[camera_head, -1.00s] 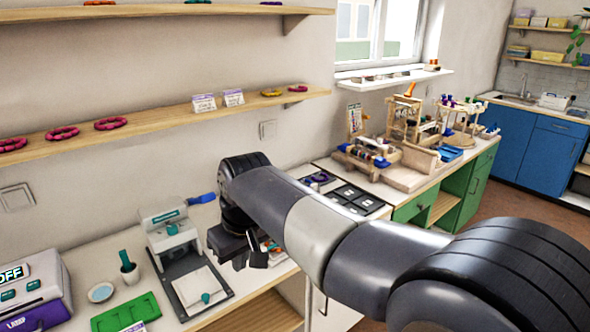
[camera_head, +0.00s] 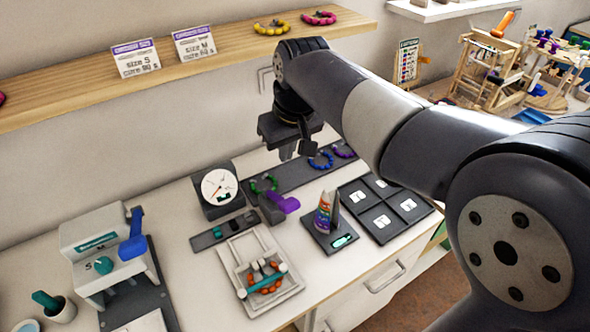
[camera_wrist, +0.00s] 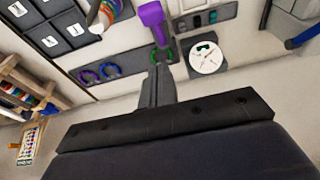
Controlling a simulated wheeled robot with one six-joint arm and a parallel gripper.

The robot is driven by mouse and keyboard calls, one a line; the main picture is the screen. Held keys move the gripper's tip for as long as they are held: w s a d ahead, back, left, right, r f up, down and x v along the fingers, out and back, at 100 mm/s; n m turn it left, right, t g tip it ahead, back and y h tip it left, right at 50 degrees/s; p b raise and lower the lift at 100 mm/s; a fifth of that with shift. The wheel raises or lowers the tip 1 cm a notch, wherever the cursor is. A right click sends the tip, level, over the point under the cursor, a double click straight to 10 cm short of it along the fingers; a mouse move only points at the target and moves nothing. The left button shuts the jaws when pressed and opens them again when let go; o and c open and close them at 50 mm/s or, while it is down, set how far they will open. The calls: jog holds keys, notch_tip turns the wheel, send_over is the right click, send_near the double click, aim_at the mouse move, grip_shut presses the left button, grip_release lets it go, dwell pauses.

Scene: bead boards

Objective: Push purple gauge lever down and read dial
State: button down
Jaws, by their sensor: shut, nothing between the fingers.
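The gauge dial (camera_head: 219,187) has a white round face in a dark housing and stands on the counter by the wall. Its needle is too small to read for certain. The purple lever (camera_head: 285,203) sticks out to the right of a grey block beside the dial. In the wrist view the purple lever (camera_wrist: 152,20) is just beyond my fingertips, and the dial (camera_wrist: 205,57) is to their right. My gripper (camera_head: 294,152) is shut and empty, above and behind the lever, apart from it. Its fingers (camera_wrist: 158,88) show together in the wrist view.
Green, blue and purple bead rings (camera_head: 321,160) lie on a dark strip behind. A white frame with orange beads (camera_head: 264,284) is in front. A small stand (camera_head: 330,237) and dark compartment tray (camera_head: 385,212) are to the right. A blue-handled press (camera_head: 115,252) is left. A shelf (camera_head: 80,95) runs above.

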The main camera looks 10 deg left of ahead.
jog(key=shift+s, duration=0.1)
dwell(0.3)
send_over(285, 200)
jog(key=x, duration=0.3)
jog(key=s+x, duration=0.1)
jog(key=x, duration=0.5)
jog(key=shift+s+d+f+p, duration=0.15)
jog(key=shift+d+f+p, duration=0.2)
jog(key=shift+f+p, duration=0.05)
jog(key=shift+s+d+f, duration=0.2)
jog(key=shift+s+f, duration=0.05)
jog(key=shift+f, duration=0.35)
jog(key=shift+s+d+f, duration=0.2)
jog(key=shift+s+f, duration=0.05)
jog(key=shift+f, duration=0.3)
jog(key=shift+s+d+f, duration=0.2)
jog(key=shift+s+f, duration=0.05)
jog(key=shift+f, duration=0.35)
jog(key=shift+f, duration=0.2)
